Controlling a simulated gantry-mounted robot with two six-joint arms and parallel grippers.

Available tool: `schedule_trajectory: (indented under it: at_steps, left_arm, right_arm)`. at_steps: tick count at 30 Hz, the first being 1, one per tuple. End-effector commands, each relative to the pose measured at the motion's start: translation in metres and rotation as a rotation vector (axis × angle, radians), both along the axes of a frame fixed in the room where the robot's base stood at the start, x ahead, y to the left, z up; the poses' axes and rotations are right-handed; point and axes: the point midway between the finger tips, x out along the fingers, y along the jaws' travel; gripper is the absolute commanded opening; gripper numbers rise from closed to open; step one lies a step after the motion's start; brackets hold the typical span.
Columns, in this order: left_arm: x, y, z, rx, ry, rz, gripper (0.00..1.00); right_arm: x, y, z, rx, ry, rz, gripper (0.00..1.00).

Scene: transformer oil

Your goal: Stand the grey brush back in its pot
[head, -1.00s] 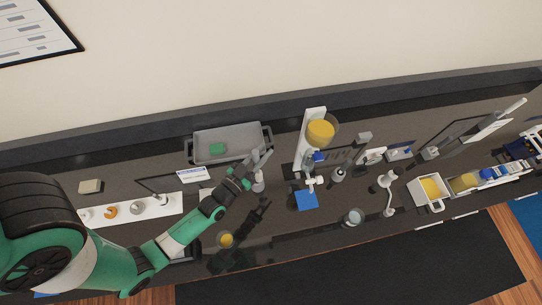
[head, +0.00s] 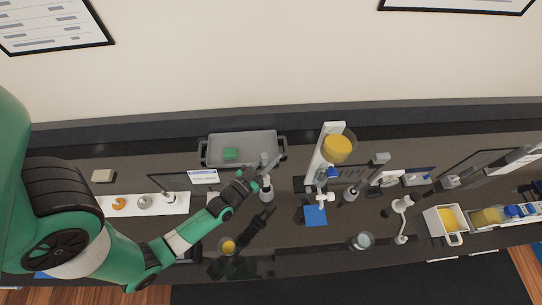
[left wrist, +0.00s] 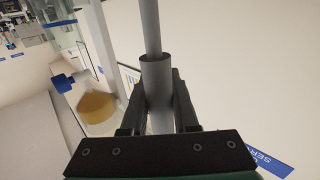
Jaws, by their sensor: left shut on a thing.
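My left gripper (head: 265,171) is shut on the grey brush (head: 264,159), near the middle of the bench in front of the grey tray. In the left wrist view the brush (left wrist: 156,78) is a grey cylinder with a thinner rod, gripped between the two dark fingers (left wrist: 158,103). A small light pot (head: 267,193) stands on the bench directly below the gripper in the head view. The brush lines up with the pot there and looks about upright. The fingers hide where they meet, so I cannot tell whether the brush is inside it. My right gripper is not in view.
The grey tray (head: 210,151) with a green block (head: 230,154) lies behind the gripper. A white stand with a yellow vessel (head: 338,149) rises to the right, with a blue pad (head: 315,215) in front.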

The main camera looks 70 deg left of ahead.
Motion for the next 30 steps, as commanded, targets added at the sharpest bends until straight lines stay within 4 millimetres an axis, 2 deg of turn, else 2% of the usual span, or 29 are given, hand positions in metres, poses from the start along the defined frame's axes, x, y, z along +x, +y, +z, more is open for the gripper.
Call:
schedule_trajectory:
  at_steps: [1, 3, 9, 30]
  left_arm:
    - [0.0, 0.0, -0.012, 0.0, -0.001, 0.0, 0.0]
    - [0.0, 0.0, -0.02, 0.0, -0.001, 0.0, 0.0]
    - [0.0, 0.0, -0.034, 0.001, -0.002, 0.0, 0.0]
    - [0.0, 0.0, -0.035, 0.0, -0.001, 0.0, 0.0]
  right_arm:
    - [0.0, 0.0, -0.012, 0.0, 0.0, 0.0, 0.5]
    - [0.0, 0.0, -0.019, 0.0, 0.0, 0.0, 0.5]
    - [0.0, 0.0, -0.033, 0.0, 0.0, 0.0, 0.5]
    - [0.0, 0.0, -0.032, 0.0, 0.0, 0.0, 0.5]
